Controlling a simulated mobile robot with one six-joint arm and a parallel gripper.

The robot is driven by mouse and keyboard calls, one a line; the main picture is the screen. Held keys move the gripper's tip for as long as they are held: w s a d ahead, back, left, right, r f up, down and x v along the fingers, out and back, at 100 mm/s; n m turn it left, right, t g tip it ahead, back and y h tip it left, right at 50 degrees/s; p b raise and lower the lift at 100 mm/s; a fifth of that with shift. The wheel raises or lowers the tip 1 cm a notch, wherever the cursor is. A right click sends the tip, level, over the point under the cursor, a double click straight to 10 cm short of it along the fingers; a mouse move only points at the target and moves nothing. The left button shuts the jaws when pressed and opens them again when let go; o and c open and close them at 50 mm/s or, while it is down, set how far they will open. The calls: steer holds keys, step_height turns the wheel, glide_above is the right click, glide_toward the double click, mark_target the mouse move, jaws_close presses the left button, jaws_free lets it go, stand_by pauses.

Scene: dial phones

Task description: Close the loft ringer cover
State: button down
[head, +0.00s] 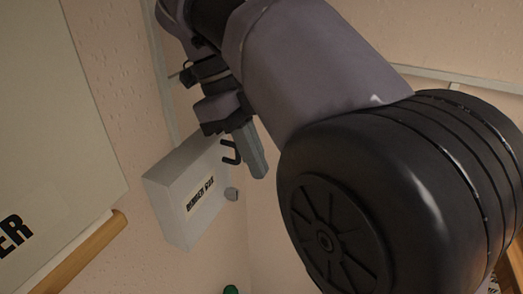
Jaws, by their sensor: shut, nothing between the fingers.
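A pale grey box (170,208) with a label that seems to read "RINGER BOX" is on the wall left of centre, tilted in the picture. My gripper (254,160) is shut and empty. It overlaps the upper right of the box in the head view; contact cannot be told. A dark hook shape (230,152) shows just beside the fingers. My arm hides the area to the right.
A large pale panel (60,130) with lettering ending in "ER" fills the left side, close to the camera. A wooden edge (85,252) runs below it. A small green thing (230,289) shows at the bottom. The wall below the gripper looks bare.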

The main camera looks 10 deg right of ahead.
steer(key=s+d+f+b, duration=0.4)
steer(key=s+d+f, duration=0.1)
steer(key=f, duration=0.3)
steer(key=shift+d+f+b, duration=0.3)
steer(key=shift+d+f, duration=0.1)
steer(key=shift+d, duration=0.4)
steer(key=shift+w, duration=0.1)
